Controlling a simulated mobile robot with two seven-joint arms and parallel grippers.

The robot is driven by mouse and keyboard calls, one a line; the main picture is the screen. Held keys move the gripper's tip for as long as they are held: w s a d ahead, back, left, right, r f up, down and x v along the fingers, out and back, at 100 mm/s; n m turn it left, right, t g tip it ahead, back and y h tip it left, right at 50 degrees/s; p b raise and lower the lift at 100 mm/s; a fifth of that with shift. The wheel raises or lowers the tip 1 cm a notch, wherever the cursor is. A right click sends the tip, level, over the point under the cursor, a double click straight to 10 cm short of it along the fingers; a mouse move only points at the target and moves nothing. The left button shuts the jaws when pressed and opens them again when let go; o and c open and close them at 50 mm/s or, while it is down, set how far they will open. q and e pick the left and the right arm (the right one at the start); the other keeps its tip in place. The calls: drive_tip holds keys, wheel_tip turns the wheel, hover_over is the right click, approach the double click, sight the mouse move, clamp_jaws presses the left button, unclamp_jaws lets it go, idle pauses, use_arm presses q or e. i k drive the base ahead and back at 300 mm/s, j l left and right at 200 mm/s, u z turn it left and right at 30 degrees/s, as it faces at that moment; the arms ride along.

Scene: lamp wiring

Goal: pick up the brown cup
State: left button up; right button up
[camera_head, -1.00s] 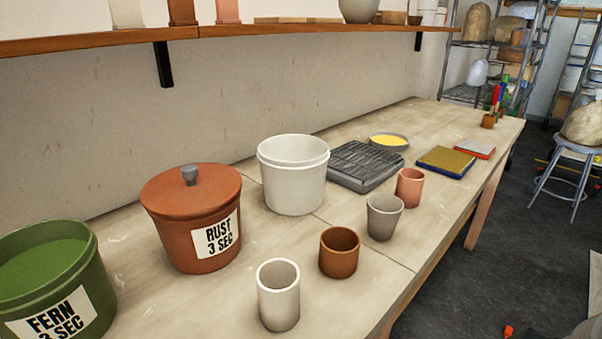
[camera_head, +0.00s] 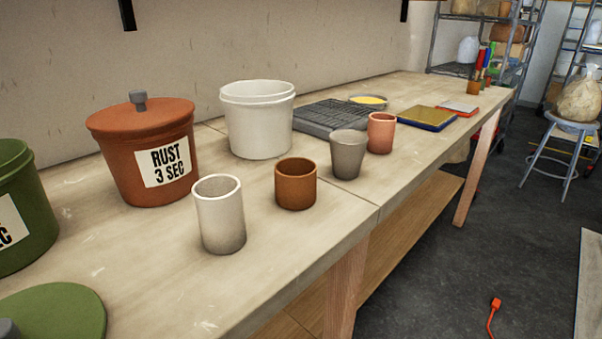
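The brown cup (camera_head: 296,188) stands upright on the wooden table (camera_head: 330,223), open end up, near the table's front edge. A taller white cup (camera_head: 221,220) stands to its left and nearer to me. A grey cup (camera_head: 347,157) stands to its right and a little farther off. A pink cup (camera_head: 381,134) stands beyond the grey one. The brown cup is fully visible and apart from the others. Neither of my grippers shows in the head view.
A lidded rust bucket (camera_head: 150,160), a white bucket (camera_head: 258,125) and a green bucket (camera_head: 18,215) stand behind and left of the cups. A green lid (camera_head: 60,312) lies at the near left. A stool (camera_head: 560,150) stands on the floor at right.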

sight(295, 178)
drive_tip(key=u, duration=1.45)
drive_tip(key=z, duration=1.45)
drive_tip(key=i+l+u, duration=0.3)
drive_tip(key=u, duration=0.2)
drive_tip(key=i+l+u, duration=0.55)
drive_tip(key=l+u, duration=0.4)
